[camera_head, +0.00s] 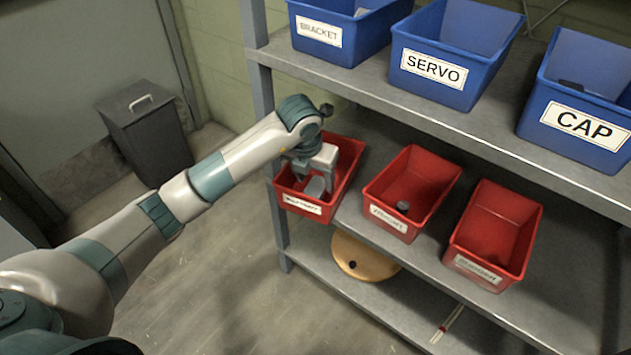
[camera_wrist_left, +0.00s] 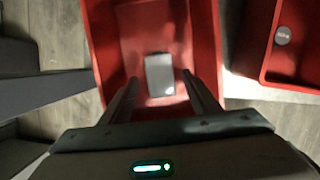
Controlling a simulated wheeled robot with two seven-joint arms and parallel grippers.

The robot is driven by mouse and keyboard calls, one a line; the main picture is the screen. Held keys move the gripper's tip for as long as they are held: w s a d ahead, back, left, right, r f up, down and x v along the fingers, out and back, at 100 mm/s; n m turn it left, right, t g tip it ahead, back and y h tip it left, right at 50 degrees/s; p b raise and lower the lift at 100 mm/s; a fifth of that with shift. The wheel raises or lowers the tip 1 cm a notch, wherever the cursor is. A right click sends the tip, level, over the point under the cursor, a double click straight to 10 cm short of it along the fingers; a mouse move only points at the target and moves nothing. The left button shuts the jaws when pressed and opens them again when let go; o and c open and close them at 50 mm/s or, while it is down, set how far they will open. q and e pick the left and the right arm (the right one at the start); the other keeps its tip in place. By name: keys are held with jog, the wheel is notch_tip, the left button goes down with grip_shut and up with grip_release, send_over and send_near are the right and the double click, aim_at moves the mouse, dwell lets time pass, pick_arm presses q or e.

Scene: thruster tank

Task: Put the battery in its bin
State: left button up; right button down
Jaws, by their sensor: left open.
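The battery looks like a small grey block (camera_wrist_left: 159,75). It lies inside the leftmost red bin (camera_wrist_left: 101,40), seen between and just beyond my left fingertips in the left wrist view. In the head view this bin (camera_head: 347,181) stands at the left end of the middle shelf, with a white label (camera_head: 301,203) too blurred to read surely. A grey face of the block (camera_head: 315,188) shows inside it. My left gripper (camera_head: 316,178) is open and reaches down into the bin, its fingers apart and not closed on the block. My right gripper is out of view.
Two more red bins, one in the middle (camera_head: 420,180) with a small dark item and one at right (camera_head: 507,225), share the shelf. Blue bins, including SERVO (camera_head: 430,68) and CAP (camera_head: 575,120), stand on the shelf (camera_head: 480,125) above. A round tan object (camera_head: 362,262) sits below.

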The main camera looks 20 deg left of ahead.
aim_at(312, 192)
pick_arm(q)
jog(key=shift+v, duration=2.7)
